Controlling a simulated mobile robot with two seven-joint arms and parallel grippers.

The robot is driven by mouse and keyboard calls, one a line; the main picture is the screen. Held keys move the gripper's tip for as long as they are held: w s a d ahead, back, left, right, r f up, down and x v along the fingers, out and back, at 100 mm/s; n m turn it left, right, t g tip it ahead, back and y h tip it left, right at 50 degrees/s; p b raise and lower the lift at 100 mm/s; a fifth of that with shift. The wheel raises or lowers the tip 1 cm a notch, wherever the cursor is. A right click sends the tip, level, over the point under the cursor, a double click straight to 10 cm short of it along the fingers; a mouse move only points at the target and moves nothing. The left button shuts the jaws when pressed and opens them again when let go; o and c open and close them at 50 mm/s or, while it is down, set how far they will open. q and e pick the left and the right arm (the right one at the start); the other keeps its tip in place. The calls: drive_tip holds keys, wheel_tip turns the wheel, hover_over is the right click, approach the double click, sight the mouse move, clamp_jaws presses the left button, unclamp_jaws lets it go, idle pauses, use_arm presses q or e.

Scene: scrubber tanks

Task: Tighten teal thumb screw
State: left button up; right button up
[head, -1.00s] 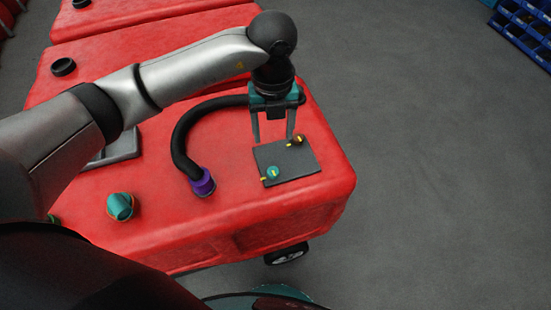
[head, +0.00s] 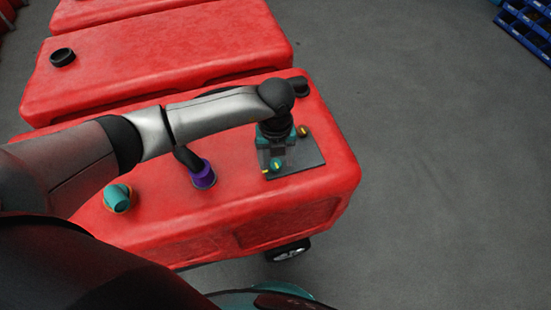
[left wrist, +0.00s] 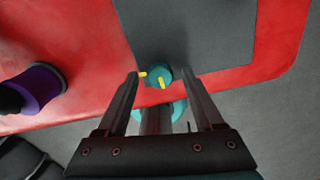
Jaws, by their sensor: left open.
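The teal thumb screw (head: 276,165) stands on a dark grey plate (head: 307,164) on top of the front red tank. It has a yellow mark on its top, and another yellow mark sits on the plate beside it. My left gripper (head: 272,168) points down over the plate, close to the screw. In the left wrist view the teal screw (left wrist: 159,77) lies between the tips of my open left gripper (left wrist: 160,76), with a gap on both sides. An orange-yellow screw (head: 303,131) stands at the plate's far edge. My right gripper is not in view.
A teal cap (head: 118,198) is farther left on the red tank (head: 240,225). Another red tank (head: 160,60) lies behind. Blue bins (head: 525,30) stand at the far right; the floor between is clear.

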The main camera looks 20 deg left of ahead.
use_arm(q)
clamp_jaws()
idle(0.6)
